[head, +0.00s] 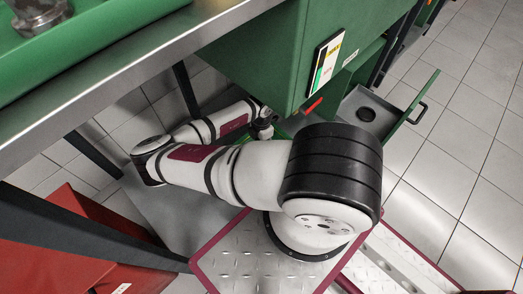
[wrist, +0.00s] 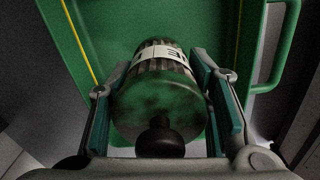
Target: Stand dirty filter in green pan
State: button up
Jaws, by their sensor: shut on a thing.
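In the wrist view my gripper (wrist: 160,115) is shut on the dirty filter (wrist: 155,90), a cylinder with a green-smeared, dark-stained end, pleated sides, a pale label with dark letters and a dark round knob towards the camera. The fingers press on its left and right sides. Behind it is a green surface with raised edges, yellow lines and a handle (wrist: 281,75) at the right; I cannot tell whether this is the green pan. In the head view my gripper (head: 263,128) is small and partly hidden beside the green cabinet, and the filter cannot be made out there.
A metal-edged bench (head: 130,72) crosses the upper left, bearing a green tray (head: 75,52) with a metal part (head: 40,14). A red cabinet (head: 70,250) stands lower left. Tiled floor is clear at right.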

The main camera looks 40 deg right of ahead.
notch_tip(320, 180, down, 4)
jog(key=shift+f+b, duration=0.1)
jog(key=shift+b, duration=0.9)
jog(key=o, duration=1.3)
jog(key=shift+o, duration=0.2)
notch_tip(320, 180, up, 12)
jog(key=p, duration=0.6)
